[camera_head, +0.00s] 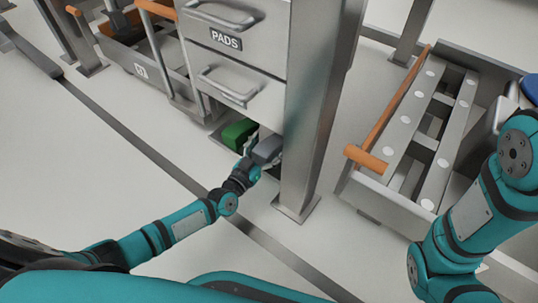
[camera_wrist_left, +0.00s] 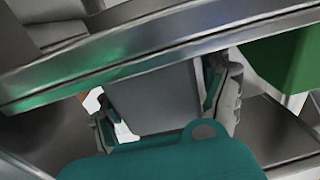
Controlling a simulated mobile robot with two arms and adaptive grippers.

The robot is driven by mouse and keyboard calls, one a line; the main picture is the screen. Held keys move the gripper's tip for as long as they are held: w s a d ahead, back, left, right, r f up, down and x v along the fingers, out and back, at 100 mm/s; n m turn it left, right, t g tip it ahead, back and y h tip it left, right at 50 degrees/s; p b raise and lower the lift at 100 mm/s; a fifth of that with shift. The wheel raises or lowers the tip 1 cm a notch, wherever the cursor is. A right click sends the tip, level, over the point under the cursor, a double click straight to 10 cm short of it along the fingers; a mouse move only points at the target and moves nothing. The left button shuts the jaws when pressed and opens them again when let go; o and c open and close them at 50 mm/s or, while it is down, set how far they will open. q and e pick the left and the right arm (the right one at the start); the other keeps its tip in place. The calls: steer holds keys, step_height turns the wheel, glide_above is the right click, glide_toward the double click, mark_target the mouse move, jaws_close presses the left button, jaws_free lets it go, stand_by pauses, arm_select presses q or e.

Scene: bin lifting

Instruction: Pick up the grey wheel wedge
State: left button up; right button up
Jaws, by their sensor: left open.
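The grey wheel wedge (camera_head: 268,149) sits on the low shelf under the drawers, beside a green wedge (camera_head: 236,133). My left gripper (camera_head: 258,155) is at its near end, open, with its fingers on either side of it. In the left wrist view the grey wedge (camera_wrist_left: 155,100) shows as a plain grey face between the two fingers of the left gripper (camera_wrist_left: 163,92). Whether the fingers touch it I cannot tell. A metal edge hides its upper part there. The green wedge (camera_wrist_left: 283,62) is just right of the right-hand finger. My right gripper is out of view.
The drawer cabinet (camera_head: 235,50) labelled PADS stands directly above the shelf. A thick metal post (camera_head: 312,110) rises close to the right of the grey wedge. A metal cart (camera_head: 400,195) with an orange handle stands further right. The floor in front is clear.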

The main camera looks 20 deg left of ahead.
arm_select(q)
steer(key=shift+w, duration=0.4)
steer(key=shift+d, duration=0.1)
steer(key=shift+r, duration=0.1)
steer(key=c, duration=1.5)
steer(key=shift+r, duration=0.1)
